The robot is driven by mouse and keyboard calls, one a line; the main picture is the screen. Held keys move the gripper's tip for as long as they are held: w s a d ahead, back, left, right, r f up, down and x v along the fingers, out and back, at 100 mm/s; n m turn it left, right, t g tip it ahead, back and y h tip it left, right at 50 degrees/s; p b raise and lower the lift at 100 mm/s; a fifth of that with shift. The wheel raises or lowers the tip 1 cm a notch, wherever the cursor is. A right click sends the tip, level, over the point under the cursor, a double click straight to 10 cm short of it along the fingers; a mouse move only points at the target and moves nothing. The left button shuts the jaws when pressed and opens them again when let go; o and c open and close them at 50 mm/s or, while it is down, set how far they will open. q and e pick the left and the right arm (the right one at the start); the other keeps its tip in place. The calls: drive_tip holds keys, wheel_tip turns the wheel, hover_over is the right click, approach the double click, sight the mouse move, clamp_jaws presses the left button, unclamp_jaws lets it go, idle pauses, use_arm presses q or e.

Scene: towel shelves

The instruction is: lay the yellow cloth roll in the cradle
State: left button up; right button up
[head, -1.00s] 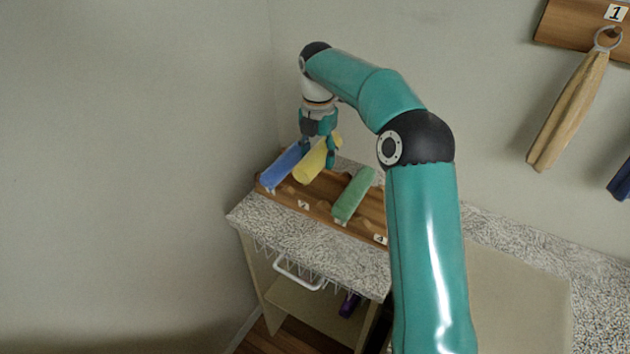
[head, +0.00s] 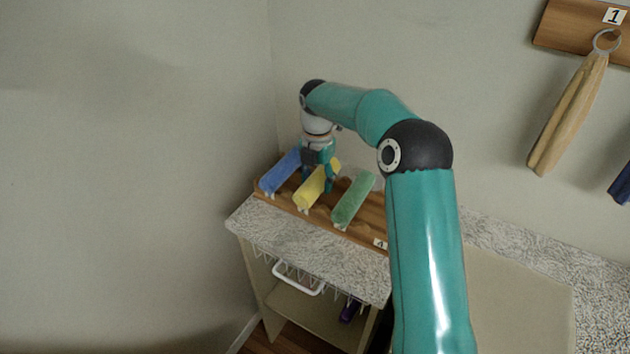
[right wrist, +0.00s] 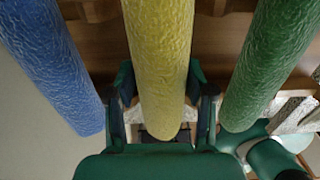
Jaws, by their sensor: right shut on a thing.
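The yellow cloth roll (head: 310,192) lies low over the wooden cradle rack (head: 358,232), between the blue roll and the green roll. Its near end covers a spot on the rack's front edge, and it seems to rest in a slot; contact underneath is hidden. My right gripper (head: 319,184) points down and is shut on the yellow roll near its middle. In the right wrist view the yellow roll (right wrist: 162,60) runs between the two fingers (right wrist: 160,92). My left gripper is not in view.
A blue roll (head: 280,171) lies left on the rack and a green roll (head: 353,199) lies right, both close to the fingers. A free slot shows right of the green roll. The rack stands on a speckled counter (head: 285,240) beside the wall. A tan towel (head: 567,120) hangs at right.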

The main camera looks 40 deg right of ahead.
sight(317, 173)
drive_tip(key=shift+f, duration=0.2)
drive_tip(key=o, duration=1.2)
drive_tip(key=shift+c, duration=0.2)
drive_tip(key=shift+r, duration=0.1)
drive_tip(key=shift+r, duration=0.3)
wheel_tip(317, 173, up, 12)
drive_tip(key=p, duration=0.2)
drive_tip(key=shift+w, duration=0.1)
